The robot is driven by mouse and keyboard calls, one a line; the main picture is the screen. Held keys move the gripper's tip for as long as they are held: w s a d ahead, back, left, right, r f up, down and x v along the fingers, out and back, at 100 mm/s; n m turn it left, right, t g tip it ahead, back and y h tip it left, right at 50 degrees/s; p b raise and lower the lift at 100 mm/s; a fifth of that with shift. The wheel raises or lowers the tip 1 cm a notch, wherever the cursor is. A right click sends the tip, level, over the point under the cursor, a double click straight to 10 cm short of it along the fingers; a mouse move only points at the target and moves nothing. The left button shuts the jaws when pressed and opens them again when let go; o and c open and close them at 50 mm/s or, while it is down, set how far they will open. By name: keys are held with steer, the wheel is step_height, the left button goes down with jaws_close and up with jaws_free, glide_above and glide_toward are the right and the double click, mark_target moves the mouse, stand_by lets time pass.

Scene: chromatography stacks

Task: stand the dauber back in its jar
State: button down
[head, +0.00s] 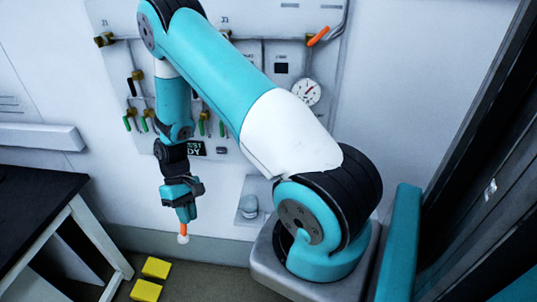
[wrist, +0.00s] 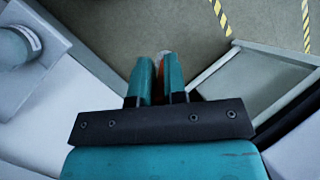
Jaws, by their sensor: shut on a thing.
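The dauber (head: 183,232) has an orange handle and a pale round tip that points down. My gripper (head: 184,213) is shut on it and holds it in the air in front of the wall. In the wrist view the dauber (wrist: 161,56) shows as a sliver of orange and white between the teal fingers; the rest is hidden. The jar (head: 249,207) is a small grey pot on a wall ledge, to the right of my gripper and apart from it. The jar (wrist: 14,46) also shows at the upper left of the wrist view.
The ledge (head: 241,191) stands out from the wall below the gas panel (head: 286,60), which carries a gauge and several valves. A black-topped table (head: 35,215) is at the left. Two yellow blocks (head: 156,267) are on the floor below my gripper.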

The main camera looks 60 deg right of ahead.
steer(key=s+d+r+n+h+p, duration=0.15)
steer(key=s+d+r+p, duration=0.25)
steer(key=d, duration=0.5)
steer(key=s+d+r+n+h+p, duration=0.1)
steer(key=s+d+r+h+p, duration=0.3)
steer(key=d, duration=0.4)
steer(key=shift+g+y, duration=0.3)
steer(key=shift+y, duration=0.25)
steer(key=shift+s+d+f+b, duration=0.15)
steer(key=shift+f+b, duration=0.45)
steer(key=shift+f, duration=0.15)
steer(key=shift+s+d+f+b, duration=0.2)
steer(key=shift+f+b, duration=0.4)
steer(key=shift+f, duration=0.2)
steer(key=shift+s+d+f+b, duration=0.15)
steer(key=shift+f+b, duration=0.45)
steer(key=shift+f, duration=0.15)
steer(key=shift+s, duration=0.1)
steer(key=shift+f+b, duration=1.2)
steer(key=shift+f, duration=0.6)
steer(key=shift+f, duration=0.15)
step_height(320, 180, down, 2)
steer(key=shift+b, duration=0.85)
